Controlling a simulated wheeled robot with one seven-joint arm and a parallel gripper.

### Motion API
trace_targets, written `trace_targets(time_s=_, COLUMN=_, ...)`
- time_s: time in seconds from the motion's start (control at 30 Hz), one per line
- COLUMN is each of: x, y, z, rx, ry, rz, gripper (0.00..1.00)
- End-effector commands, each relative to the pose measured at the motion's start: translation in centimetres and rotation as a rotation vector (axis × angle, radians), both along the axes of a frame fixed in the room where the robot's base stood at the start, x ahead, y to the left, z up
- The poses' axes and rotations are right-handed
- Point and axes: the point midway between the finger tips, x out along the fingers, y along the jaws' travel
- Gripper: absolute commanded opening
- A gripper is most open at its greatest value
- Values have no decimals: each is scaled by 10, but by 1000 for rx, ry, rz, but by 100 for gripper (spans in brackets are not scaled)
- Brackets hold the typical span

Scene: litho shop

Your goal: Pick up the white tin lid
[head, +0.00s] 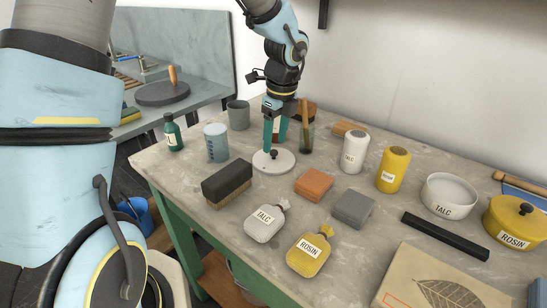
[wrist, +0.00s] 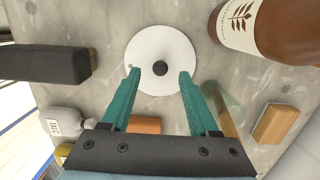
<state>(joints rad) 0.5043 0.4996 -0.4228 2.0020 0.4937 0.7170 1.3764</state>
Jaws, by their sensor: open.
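The white tin lid (head: 273,166) is a flat white disc with a dark central knob, lying on the grey worktable. In the wrist view the lid (wrist: 161,45) is at the top middle, its knob (wrist: 160,68) lying between the lines of the two fingers. My gripper (head: 272,137) has teal fingers and is above the lid in the head view. In the wrist view my gripper (wrist: 159,75) is open and empty, with one fingertip to each side of the knob. The gap between fingertips and knob is hard to judge.
A brown bottle (wrist: 262,27) stands close right of the lid in the wrist view. A dark brush (head: 227,183) lies to its left, a glass jar (head: 306,138) to its right. An orange block (head: 313,184), talc bag (head: 265,221) and rosin bag (head: 310,254) lie nearer the front.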

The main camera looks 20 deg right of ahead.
Motion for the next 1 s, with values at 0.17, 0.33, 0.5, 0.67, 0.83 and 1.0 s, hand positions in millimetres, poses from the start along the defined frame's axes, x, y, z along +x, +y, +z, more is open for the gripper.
trace_targets(time_s=0.17, x=2, y=1, z=-24, rx=1, ry=2, rz=1, gripper=61)
trace_targets(time_s=0.33, x=3, y=1, z=-31, rx=0, ry=0, rz=0, gripper=61)
trace_targets(time_s=0.5, x=3, y=1, z=-30, rx=0, ry=0, rz=1, gripper=59)
trace_targets(time_s=0.67, x=3, y=1, z=-30, rx=0, ry=0, rz=1, gripper=41)
trace_targets(time_s=0.83, x=3, y=1, z=-30, rx=0, ry=0, rz=1, gripper=21)
trace_targets(time_s=1.0, x=3, y=1, z=-30, rx=0, ry=0, rz=1, gripper=2)
